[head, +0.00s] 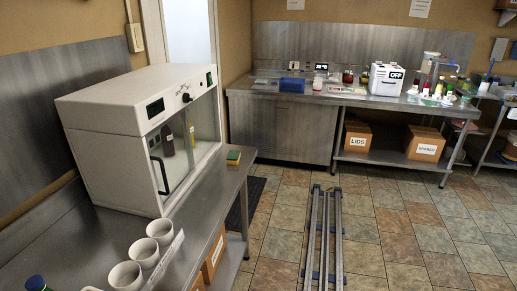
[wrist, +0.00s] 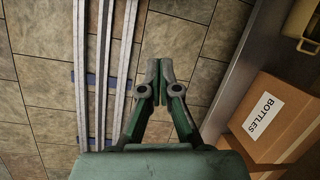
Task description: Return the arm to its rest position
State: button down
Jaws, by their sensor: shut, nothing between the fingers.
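My gripper (wrist: 158,84) shows in the wrist view, dark green with grey fingers. Its fingertips are together with nothing between them. It points down over the tiled floor, between the floor rails (wrist: 107,60) and a steel bench edge. My gripper and arm do not show in the head view.
In the head view, the rails (head: 323,240) run along the floor. A steel bench on the left carries a white cabinet (head: 105,125), several white cups (head: 145,252) and a sponge (head: 234,158). The back bench (head: 290,97) holds lab items. A BOTTLES box (wrist: 275,115) sits under a bench.

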jog(key=s+d+f+g+b, duration=0.1)
jog(key=s+d+f, duration=0.1)
jog(key=s, duration=0.4)
jog(key=s+d+f+g+h+b, duration=0.1)
jog(key=s+d+f, duration=0.2)
jog(key=s+f, duration=0.2)
jog(key=s+d+f+g+b, duration=0.1)
jog(key=s+d+f+g, duration=0.1)
jog(key=s+f, duration=0.2)
jog(key=s, duration=0.3)
jog(key=shift+s+d+f+m, duration=0.15)
jog(key=shift+d+f+m, duration=0.05)
jog(key=shift+d+m, duration=0.1)
